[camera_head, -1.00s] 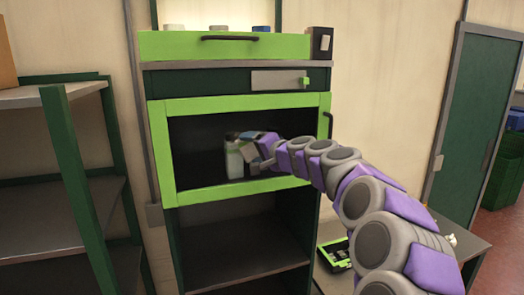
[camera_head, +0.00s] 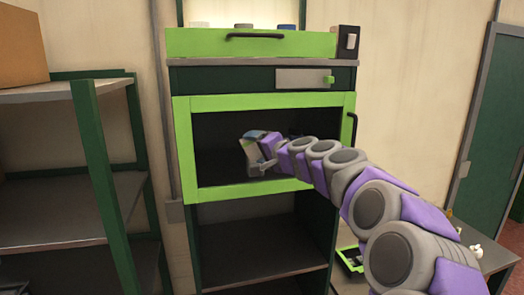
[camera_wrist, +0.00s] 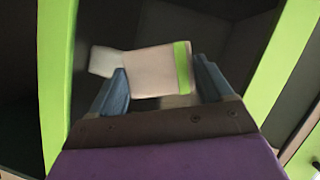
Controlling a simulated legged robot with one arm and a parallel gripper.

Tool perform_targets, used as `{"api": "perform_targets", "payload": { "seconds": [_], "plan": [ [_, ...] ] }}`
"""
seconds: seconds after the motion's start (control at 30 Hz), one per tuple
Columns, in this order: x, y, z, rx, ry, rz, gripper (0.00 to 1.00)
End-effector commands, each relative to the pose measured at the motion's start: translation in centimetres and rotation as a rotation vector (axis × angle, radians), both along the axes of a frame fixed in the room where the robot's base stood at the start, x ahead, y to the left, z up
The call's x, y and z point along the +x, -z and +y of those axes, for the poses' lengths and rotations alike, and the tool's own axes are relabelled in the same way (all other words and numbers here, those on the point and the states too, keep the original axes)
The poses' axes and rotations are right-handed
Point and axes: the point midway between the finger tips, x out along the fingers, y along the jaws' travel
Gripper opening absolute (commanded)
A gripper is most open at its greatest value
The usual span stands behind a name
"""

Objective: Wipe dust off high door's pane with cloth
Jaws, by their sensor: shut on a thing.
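The high door (camera_head: 265,101) is a bright green frame around a dark pane (camera_head: 215,150), set in the upper part of a dark green cabinet. My gripper (camera_head: 255,155) is in front of the pane, left of its middle. It is shut on the cloth (camera_head: 252,162). In the wrist view the cloth (camera_wrist: 150,72) is pale beige with a green stripe and sits between the blue-grey fingers of my gripper (camera_wrist: 162,88). I cannot tell whether the cloth touches the pane. Dust cannot be made out. My arm hides the pane's right part.
A black handle (camera_head: 352,130) is on the door's right side. A green drawer (camera_head: 252,46) sits above, and an open shelf bay (camera_head: 260,235) is below. A shelf rack (camera_head: 92,150) stands close on the left. A low table (camera_head: 485,255) is behind my arm at right.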

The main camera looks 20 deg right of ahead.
Motion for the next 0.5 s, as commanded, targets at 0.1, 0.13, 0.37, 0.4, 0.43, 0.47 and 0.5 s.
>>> {"api": "perform_targets", "payload": {
  "seconds": [0.1,0.13,0.37,0.4,0.43,0.47,0.5],
  "plan": [
    [0.1,0.0,0.9,-0.002,0.0,-0.001,0.56],
    [0.1,0.0,1.1,-0.002,-0.001,0.0,0.56],
    [0.3,0.1,3.0,-0.002,-0.003,0.001,0.56],
    [0.3,0.1,3.2,-0.002,-0.003,0.001,0.56],
    [0.3,0.1,3.3,-0.002,-0.003,0.001,0.56],
    [0.3,0.1,3.3,-0.002,-0.003,0.001,0.56],
    [0.4,0.0,3.4,-0.002,-0.003,0.001,0.56]
  ]
}}
